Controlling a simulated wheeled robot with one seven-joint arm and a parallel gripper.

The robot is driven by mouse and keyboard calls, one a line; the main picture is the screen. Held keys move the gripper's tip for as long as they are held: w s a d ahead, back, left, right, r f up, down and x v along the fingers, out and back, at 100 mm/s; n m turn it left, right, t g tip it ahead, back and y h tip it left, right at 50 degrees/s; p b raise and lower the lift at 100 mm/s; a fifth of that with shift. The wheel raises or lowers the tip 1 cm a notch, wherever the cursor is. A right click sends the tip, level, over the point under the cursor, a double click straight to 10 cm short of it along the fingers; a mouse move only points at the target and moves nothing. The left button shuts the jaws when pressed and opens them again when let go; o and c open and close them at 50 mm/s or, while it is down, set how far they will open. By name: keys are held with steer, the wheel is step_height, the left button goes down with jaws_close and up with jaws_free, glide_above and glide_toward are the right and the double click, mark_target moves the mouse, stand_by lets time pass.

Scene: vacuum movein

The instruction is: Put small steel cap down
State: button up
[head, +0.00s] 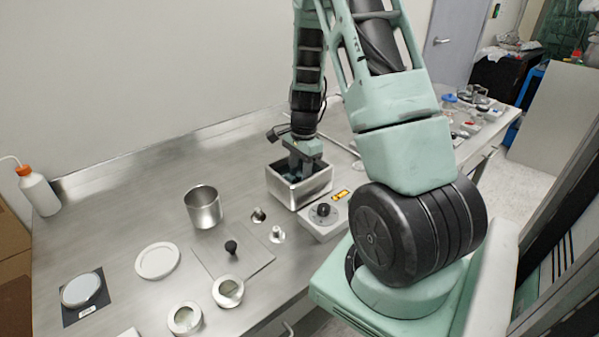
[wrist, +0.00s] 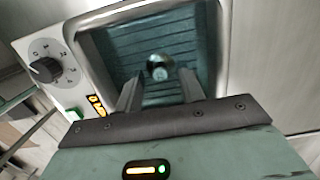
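A small steel cap (wrist: 160,67), round and shiny, shows inside the square steel tub (wrist: 222,45) in the wrist view, over the teal ribbed inside. My gripper (wrist: 162,80) points down into the tub. Its two fingers stand apart on either side of the cap, with a narrow gap visible beside it, so it looks open. Whether the cap rests on the tub's floor is hard to tell. In the head view my gripper (head: 302,170) reaches into the tub (head: 312,190), and the tub's near wall hides the fingertips and the cap.
A control box with a black knob (head: 323,210) adjoins the tub. A steel beaker (head: 204,208), a white dish (head: 158,260), small metal pieces (head: 277,234), a flat plate with a black knob (head: 231,248) and ring-shaped parts (head: 228,291) stand left. The bench behind the beaker is clear.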

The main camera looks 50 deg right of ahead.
step_height(320, 180, up, 12)
steer(key=f, duration=0.1)
steer(key=a+r+n, duration=0.3)
steer(key=a+n, duration=1.1)
steer(key=a, duration=1.2)
steer(key=s+a+n, duration=1.4)
steer(key=s+a, duration=0.1)
steer(key=s, duration=0.2)
steer(key=shift+n+h+b, duration=0.3)
